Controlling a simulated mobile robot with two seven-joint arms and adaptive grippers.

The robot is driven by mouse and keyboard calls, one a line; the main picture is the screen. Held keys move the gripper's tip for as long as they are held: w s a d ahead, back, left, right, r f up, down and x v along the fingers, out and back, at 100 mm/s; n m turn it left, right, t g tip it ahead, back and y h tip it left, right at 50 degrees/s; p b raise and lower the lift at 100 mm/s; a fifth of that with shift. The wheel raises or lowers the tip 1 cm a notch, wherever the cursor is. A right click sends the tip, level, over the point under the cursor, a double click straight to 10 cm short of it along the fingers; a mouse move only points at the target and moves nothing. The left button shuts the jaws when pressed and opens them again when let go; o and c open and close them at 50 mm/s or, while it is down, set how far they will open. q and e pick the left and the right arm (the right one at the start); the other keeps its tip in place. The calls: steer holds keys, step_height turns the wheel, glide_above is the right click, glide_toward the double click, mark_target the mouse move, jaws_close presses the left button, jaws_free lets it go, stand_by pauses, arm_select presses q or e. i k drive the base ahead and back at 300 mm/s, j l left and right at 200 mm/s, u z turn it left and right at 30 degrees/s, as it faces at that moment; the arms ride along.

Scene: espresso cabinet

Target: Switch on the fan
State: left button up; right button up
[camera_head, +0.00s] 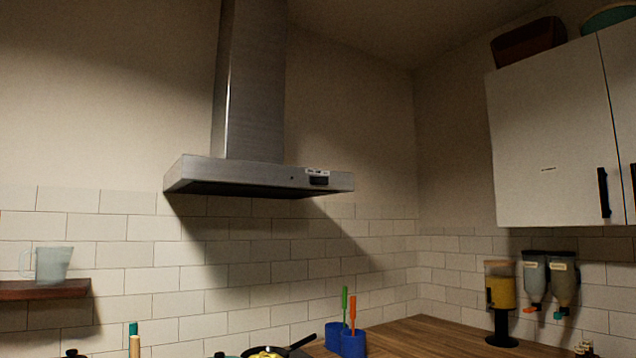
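A metal range hood (262,177) hangs on the tiled wall, left of the middle of the head view, with a tall chimney (250,85) above it. On its front edge, to the right, is a small dark control panel (318,180) with a light strip above it. A tiny dark dot shows on the front edge left of the panel. The panel's markings are too small to read, and I cannot tell whether the fan runs. Neither of my grippers is in view.
Below the hood are a pan (279,350) and blue holders (350,343) with utensils. A wooden counter (425,338) runs right, with dispensers (500,292) by the wall. A white cabinet (555,130) hangs upper right. A shelf (40,289) holds a jug (52,265).

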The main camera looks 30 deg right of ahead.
mark_target(313, 180)
steer(key=i+l+z, duration=0.35)
steer(key=i, duration=0.15)
steer(key=i+z, duration=0.35)
steer(key=i, duration=0.15)
steer(key=i+z, duration=0.4)
steer(key=i, duration=0.15)
